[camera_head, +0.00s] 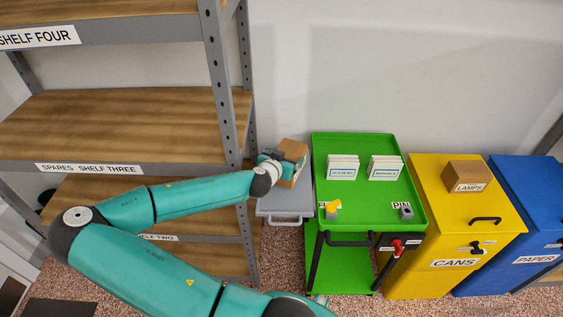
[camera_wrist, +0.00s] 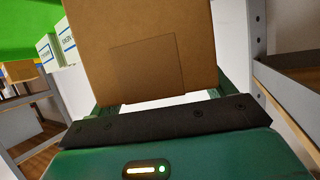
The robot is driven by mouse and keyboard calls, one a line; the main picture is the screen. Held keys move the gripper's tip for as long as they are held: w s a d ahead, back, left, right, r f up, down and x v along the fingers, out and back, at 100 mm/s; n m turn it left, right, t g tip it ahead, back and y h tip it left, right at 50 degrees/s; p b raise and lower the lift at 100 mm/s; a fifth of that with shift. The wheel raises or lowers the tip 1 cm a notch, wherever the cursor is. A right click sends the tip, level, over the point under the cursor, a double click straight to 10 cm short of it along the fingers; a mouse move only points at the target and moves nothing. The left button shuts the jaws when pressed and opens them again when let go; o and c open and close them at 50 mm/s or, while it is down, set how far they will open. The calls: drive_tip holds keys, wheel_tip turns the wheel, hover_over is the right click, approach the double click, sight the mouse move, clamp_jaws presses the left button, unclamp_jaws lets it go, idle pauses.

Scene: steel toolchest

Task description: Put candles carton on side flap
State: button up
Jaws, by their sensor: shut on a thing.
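A brown cardboard carton (camera_head: 294,152) is held in my gripper (camera_head: 277,162), above a grey side flap (camera_head: 285,203) at the left of the green toolchest (camera_head: 370,206). The carton also shows large in the wrist view (camera_wrist: 145,45), between the fingers of my gripper (camera_wrist: 160,103). No label is readable on its visible faces, so I cannot tell from the pictures that it is the candles carton. The arm and carton hide the back part of the flap. I cannot tell whether the carton touches the flap.
The green top holds two white card stacks (camera_head: 342,168), a yellow item (camera_head: 332,208) and a grey item (camera_head: 406,211). A steel shelf rack (camera_head: 229,100) stands close at left. A yellow cans bin (camera_head: 455,232) bearing a lamps carton (camera_head: 466,174) and a blue paper bin (camera_head: 530,215) stand at right.

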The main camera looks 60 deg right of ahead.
wheel_tip(320, 180, down, 3)
drive_tip(key=shift+r, duration=0.1)
drive_tip(key=shift+w+f, duration=0.2)
drive_tip(key=shift+f, duration=0.05)
drive_tip(key=shift+s, duration=0.2)
drive_tip(key=o, duration=1.1)
drive_tip(key=shift+w, duration=0.1)
drive_tip(key=shift+o, duration=0.2)
drive_tip(key=shift+a+r, duration=0.1)
drive_tip(key=shift+a, duration=0.05)
